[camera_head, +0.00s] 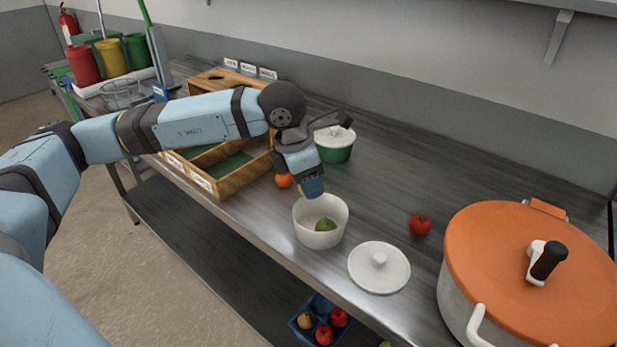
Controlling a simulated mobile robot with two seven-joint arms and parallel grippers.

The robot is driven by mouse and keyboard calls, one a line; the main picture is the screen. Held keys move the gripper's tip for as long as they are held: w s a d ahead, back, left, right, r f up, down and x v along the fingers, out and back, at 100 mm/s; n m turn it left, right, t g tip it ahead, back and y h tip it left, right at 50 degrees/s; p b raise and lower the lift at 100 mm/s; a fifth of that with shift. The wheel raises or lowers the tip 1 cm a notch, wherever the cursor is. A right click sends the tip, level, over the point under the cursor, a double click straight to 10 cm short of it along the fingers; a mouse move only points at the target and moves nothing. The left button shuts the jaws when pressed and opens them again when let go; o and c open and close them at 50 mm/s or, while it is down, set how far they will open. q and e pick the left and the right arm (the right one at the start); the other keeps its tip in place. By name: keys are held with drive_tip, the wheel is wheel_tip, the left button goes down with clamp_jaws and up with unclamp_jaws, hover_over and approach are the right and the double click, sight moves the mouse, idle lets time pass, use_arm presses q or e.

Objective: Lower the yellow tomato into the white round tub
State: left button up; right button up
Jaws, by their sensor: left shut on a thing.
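The white round tub (311,239) stands open near the front edge of the steel counter. A green round fruit or vegetable (325,224) lies inside it. My left gripper (312,188) points down just above the tub's back rim. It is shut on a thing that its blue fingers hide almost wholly. I cannot make out a yellow tomato for certain. An orange-red round item (284,180) sits on the counter just left of the gripper. My right gripper is not in view.
A white lid (379,268) lies right of the tub. A red tomato (420,224) and a large pot with an orange lid (530,255) stand farther right. A wooden divided box (232,182) and a green-and-white tub (336,152) are behind. A blue crate (308,325) is on the lower shelf.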

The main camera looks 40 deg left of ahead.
sight(308, 227)
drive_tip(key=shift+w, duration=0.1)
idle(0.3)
use_arm(q)
drive_tip(key=shift+f+b, duration=0.95)
drive_tip(key=shift+f, duration=0.1)
drive_tip(key=shift+f+b, duration=1.15)
drive_tip(key=shift+f, duration=0.1)
drive_tip(key=shift+s+f, duration=0.1)
drive_tip(key=shift+f, duration=0.05)
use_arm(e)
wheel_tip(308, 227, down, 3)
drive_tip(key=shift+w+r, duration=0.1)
use_arm(q)
drive_tip(key=shift+f, duration=0.1)
